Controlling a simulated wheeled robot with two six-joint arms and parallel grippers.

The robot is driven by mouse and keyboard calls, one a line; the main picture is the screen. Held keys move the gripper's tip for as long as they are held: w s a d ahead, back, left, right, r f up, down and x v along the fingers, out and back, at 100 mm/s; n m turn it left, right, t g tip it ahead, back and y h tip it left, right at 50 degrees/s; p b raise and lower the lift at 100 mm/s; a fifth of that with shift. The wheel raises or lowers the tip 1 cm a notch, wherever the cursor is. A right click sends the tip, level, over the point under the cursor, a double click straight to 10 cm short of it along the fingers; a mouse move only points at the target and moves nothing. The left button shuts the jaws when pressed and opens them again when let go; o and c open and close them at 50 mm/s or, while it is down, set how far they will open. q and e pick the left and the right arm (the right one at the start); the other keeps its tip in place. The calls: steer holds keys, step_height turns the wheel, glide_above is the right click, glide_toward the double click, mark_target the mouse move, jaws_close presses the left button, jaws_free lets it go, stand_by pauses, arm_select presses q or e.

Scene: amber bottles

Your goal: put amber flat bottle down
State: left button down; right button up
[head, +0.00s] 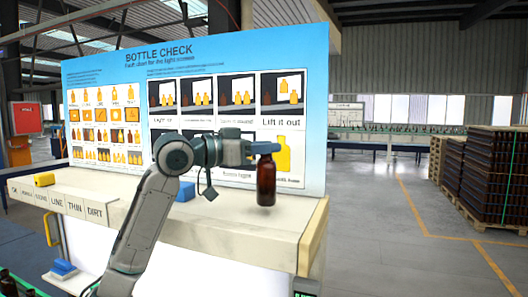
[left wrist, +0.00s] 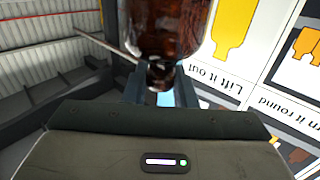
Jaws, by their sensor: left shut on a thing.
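The amber flat bottle (head: 266,181) hangs upright in the head view, near the right end of the bench (head: 222,232). My left gripper (head: 264,148) is shut on its neck at the top. The bottle's base looks a little above the bench top, though the exact gap is hard to judge. In the left wrist view the amber bottle (left wrist: 166,30) shows at the top centre, its neck between the fingers of the left gripper (left wrist: 160,90). My right gripper is not in view.
A blue and white "Bottle check" board (head: 190,60) stands along the back of the bench. Stacked dark crates (head: 490,170) stand on the floor at the right. The bench top around the bottle is clear.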

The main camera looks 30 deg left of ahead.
arm_select(q)
steer(key=shift+w+f, duration=0.1)
steer(key=shift+f, duration=0.5)
steer(key=shift+a+f, duration=0.1)
steer(key=shift+f, duration=0.5)
steer(key=c, duration=1.2)
jaws_free()
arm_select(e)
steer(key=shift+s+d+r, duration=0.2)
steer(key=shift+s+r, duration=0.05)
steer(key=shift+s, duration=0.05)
